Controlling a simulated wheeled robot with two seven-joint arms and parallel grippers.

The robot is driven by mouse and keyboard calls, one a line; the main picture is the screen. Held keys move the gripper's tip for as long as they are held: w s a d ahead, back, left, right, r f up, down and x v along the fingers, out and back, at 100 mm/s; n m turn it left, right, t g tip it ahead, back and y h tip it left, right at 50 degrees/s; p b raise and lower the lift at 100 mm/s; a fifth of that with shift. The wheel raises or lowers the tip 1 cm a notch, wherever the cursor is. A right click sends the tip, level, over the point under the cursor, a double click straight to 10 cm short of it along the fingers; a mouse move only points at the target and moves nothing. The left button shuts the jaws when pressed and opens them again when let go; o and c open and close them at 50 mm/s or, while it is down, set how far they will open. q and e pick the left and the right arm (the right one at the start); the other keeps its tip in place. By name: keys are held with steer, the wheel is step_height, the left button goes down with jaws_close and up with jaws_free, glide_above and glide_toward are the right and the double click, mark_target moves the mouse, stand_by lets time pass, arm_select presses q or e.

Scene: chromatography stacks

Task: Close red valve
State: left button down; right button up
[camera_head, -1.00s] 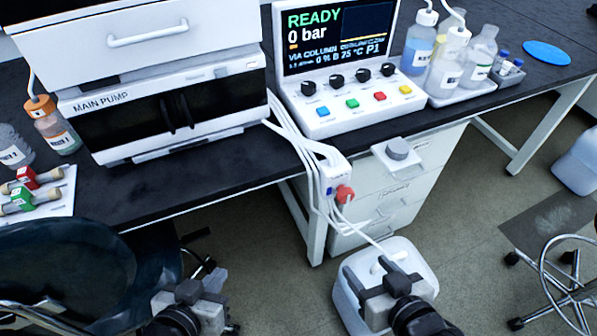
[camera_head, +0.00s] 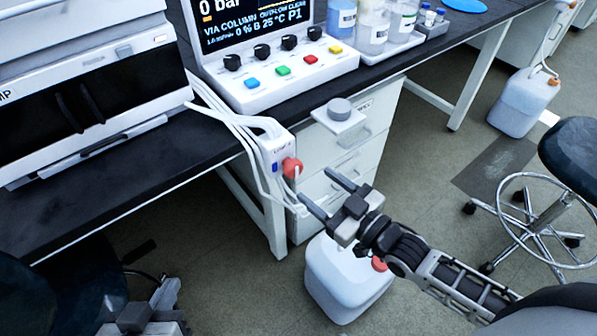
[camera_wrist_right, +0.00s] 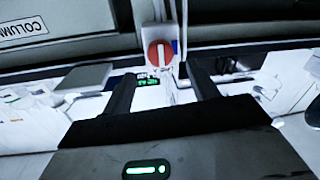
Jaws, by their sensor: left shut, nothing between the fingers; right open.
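The red valve (camera_head: 291,168) is a round knob on a small white block (camera_head: 272,155) at the bench's front edge. In the right wrist view the red valve (camera_wrist_right: 160,54) shows face on, with a pale bar upright across it. My right gripper (camera_head: 315,184) is open and empty, its fingers pointing toward the knob from the lower right, apart from it. In the wrist view the knob sits between and beyond the fingertips. My left gripper (camera_head: 145,318) is at the lower left, low beside the bench, shut and empty.
White tubes (camera_head: 240,125) run from the pump to the valve block. A grey round button (camera_head: 339,109) on a white plate juts from the bench edge to the right. A white container (camera_head: 345,280) stands on the floor below my right gripper. A stool (camera_head: 560,210) is at the right.

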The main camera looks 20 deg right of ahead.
mark_target(297, 171)
steer(key=x, duration=0.5)
steer(key=shift+w+a+b, duration=0.15)
steer(key=shift+w+b, duration=0.15)
steer(key=shift+w, duration=0.1)
steer(key=shift+w+a, duration=0.25)
steer(key=shift+w, duration=0.15)
steer(key=c, duration=1)
